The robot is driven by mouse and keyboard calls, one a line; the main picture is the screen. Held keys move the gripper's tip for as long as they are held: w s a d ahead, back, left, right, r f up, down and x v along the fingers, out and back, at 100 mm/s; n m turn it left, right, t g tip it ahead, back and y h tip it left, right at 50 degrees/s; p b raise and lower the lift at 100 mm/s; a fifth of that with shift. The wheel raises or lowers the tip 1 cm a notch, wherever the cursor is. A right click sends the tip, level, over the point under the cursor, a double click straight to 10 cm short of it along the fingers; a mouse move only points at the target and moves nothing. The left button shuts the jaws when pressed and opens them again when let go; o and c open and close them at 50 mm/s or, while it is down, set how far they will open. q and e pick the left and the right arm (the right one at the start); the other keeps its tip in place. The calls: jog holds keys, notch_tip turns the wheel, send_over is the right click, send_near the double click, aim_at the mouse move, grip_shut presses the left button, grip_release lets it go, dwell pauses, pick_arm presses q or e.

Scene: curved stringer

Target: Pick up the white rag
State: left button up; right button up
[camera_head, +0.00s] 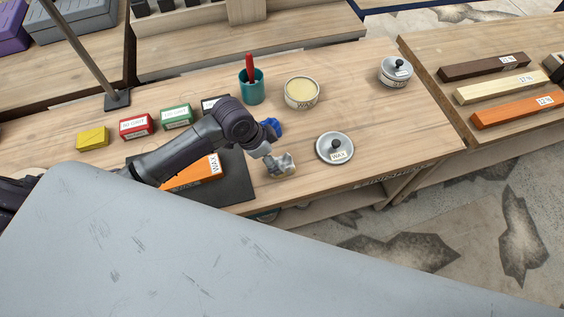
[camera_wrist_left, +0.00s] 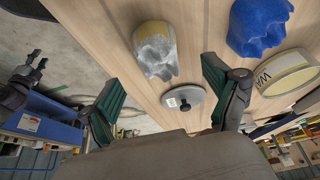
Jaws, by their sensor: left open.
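The white rag (camera_head: 280,165) lies crumpled on the wooden bench, just beyond the end of my left arm in the head view. It is greyish white with a yellowish edge. In the left wrist view the rag (camera_wrist_left: 155,52) lies ahead of my left gripper (camera_wrist_left: 161,73), whose two green-padded fingers are spread wide. Nothing is held between them. In the head view my left gripper (camera_head: 259,150) is mostly hidden by its own wrist.
A blue rag (camera_head: 271,128) lies behind the white one. A grey lid labelled WAX (camera_head: 336,148) sits to its right, and an open wax tin (camera_head: 301,93) stands farther back. An orange block (camera_head: 192,174) on a dark mat (camera_head: 237,181) lies to its left.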

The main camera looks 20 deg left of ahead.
aim_at(282, 160)
pick_arm(q)
jog(key=x, duration=0.1)
jog(key=p+x, duration=0.1)
jog(key=shift+w+d+f, duration=0.1)
jog(key=shift+d+f, duration=0.1)
jog(key=shift+d, duration=0.2)
jog(key=shift+x, duration=1.1)
jog(key=shift+f, duration=0.2)
pick_arm(e)
jog(key=shift+w+r, duration=0.75)
jog(key=shift+w, duration=0.05)
